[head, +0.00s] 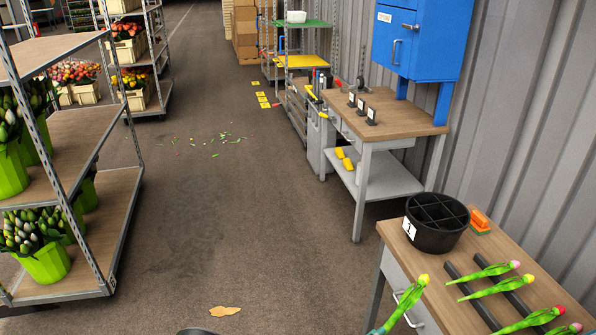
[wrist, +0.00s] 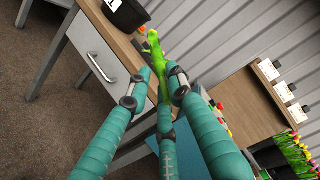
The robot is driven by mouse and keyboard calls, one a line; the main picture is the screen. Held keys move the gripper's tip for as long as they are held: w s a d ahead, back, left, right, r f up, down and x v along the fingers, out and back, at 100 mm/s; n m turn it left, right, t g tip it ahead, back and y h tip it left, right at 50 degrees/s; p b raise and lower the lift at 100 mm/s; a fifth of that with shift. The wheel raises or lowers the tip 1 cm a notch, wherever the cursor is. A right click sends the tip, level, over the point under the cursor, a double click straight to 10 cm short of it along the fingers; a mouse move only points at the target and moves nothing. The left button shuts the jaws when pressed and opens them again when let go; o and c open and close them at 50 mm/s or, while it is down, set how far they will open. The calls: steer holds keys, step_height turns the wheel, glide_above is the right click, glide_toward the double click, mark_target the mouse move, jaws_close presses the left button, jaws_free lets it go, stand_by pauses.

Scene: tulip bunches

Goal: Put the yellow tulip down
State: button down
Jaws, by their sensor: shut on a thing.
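The yellow tulip (head: 409,300) is in my gripper, its yellow bud up and its green stem slanting down to the left. In the head view it is in front of the near bench's left edge. In the wrist view the tulip (wrist: 155,48) shows as green leaves and stem beyond the fingertips. My gripper (wrist: 160,88) has teal fingers and is shut on the stem. In the head view only a teal bit of it shows at the bottom edge. The lower stem is hidden by the fingers. Whether the tulip touches the bench cannot be told.
The near bench (head: 398,256) bears a black divided bucket (head: 437,238), an orange-and-green block (head: 480,221) and dark bars (head: 471,297).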

steer(key=shift+w+d+f, duration=0.25)
steer(key=shift+d, duration=0.25)
steer(key=shift+d+r, duration=0.1)
steer(key=shift+d, duration=0.2)
steer(key=shift+r, duration=0.15)
steer(key=shift+s+a+r, duration=0.1)
steer(key=shift+s+a, duration=0.2)
steer(key=shift+a, duration=0.5)
steer(key=shift+w, duration=0.1)
